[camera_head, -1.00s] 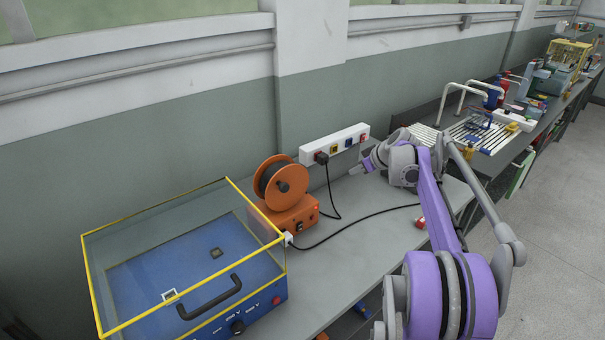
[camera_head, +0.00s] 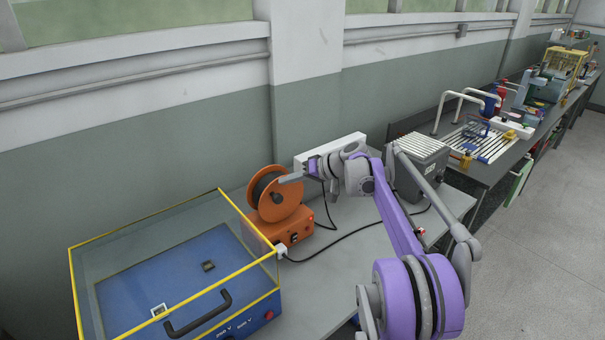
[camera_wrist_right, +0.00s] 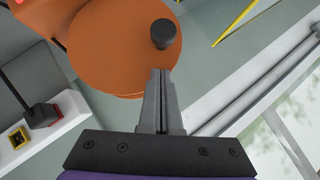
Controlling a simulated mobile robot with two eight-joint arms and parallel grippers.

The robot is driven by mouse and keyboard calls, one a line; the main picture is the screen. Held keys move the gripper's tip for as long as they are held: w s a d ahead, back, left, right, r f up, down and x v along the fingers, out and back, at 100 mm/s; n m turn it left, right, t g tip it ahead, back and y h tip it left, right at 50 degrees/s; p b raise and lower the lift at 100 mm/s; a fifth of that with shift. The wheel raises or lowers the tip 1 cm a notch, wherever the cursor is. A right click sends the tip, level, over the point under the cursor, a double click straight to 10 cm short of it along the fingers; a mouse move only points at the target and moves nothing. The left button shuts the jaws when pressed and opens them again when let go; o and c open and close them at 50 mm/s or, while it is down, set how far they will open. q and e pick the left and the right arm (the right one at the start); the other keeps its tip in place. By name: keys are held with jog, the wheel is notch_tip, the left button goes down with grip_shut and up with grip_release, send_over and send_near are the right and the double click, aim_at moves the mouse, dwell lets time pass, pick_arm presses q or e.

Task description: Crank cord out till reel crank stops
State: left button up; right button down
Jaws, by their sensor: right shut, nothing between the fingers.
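The orange cord reel (camera_head: 288,210) stands upright on its orange base box (camera_head: 282,229) on the grey bench. Its dark crank knob (camera_head: 277,198) sticks out from the disc face. In the right wrist view the orange disc (camera_wrist_right: 110,55) fills the upper left, and the black knob (camera_wrist_right: 162,33) lies just beyond the fingertips. My right gripper (camera_head: 284,179) is at the reel's front, close to the knob; its fingers (camera_wrist_right: 162,75) are closed together with nothing between them. I cannot tell whether they touch the knob. My left gripper is out of view.
A blue case with a yellow-edged clear cover (camera_head: 130,290) stands left of the reel. A white power strip (camera_head: 350,143) is behind my right wrist. A black cord (camera_head: 345,238) runs across the bench. A grey ribbed box (camera_head: 420,160) stands right of my arm.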

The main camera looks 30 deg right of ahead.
aim_at(273, 193)
jog(key=shift+s+a+f, duration=0.1)
jog(key=shift+a+f, duration=0.8)
jog(key=shift+f, duration=0.2)
jog(key=shift+a+n+h, duration=0.4)
jog(key=shift+a, duration=0.05)
